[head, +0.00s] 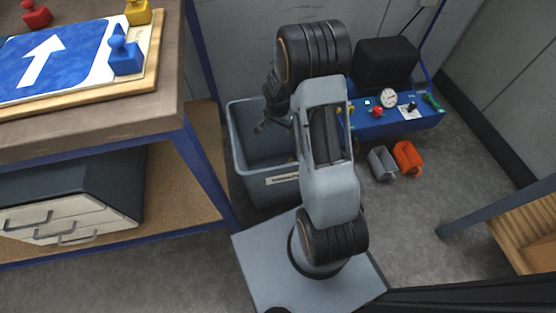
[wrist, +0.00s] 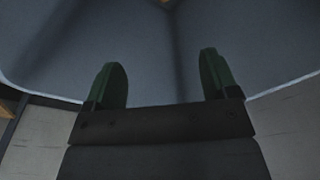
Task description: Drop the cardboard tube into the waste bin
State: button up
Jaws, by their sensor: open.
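The waste bin (head: 262,192) is a grey open-topped box with a pale label, standing on the floor beside the workbench. My gripper (head: 263,124) hangs over the bin's opening, pointing down. In the wrist view my gripper (wrist: 163,80) has its two green fingers apart with nothing between them. The bin's grey inner walls (wrist: 60,55) fill most of that view. A small brownish patch shows inside the bin beside my arm in the head view, and another at the top edge of the wrist view. I cannot tell whether it is the cardboard tube. My arm hides part of the bin.
The workbench (head: 150,125) at left carries a blue arrow sign (head: 50,60) with red, yellow and blue clamps. Right of the bin are a blue machine with a gauge (head: 410,122), and grey (head: 382,164) and orange (head: 407,158) holders on the floor.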

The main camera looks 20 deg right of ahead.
notch_tip(320, 180, up, 13)
jog(key=a+p, duration=0.1)
jog(key=p, duration=0.3)
jog(key=shift+s+a+f, duration=0.15)
jog(key=shift+s+f, duration=0.05)
jog(key=shift+s, duration=0.25)
